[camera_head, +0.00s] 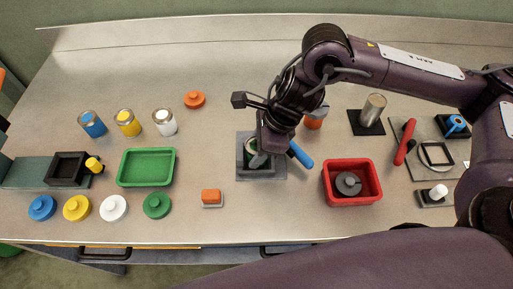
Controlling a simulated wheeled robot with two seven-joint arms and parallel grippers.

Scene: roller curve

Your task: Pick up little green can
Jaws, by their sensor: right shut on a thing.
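The little green can (251,146) stands at the dark square fixture (262,171) near the middle of the table. Only a bit of its rim and side shows; my gripper and wrist hide the rest. My right gripper (259,158) points down over the fixture and is shut on the green can. I cannot tell whether the can is lifted clear of the fixture. My left gripper is not in view.
Blue, yellow and white cans (128,123) stand at the left behind a green tray (147,167). Coloured lids (114,208) lie along the front. A blue-handled tool (301,155) and a red bin (352,182) are close to the right of my gripper. The back left is mostly clear.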

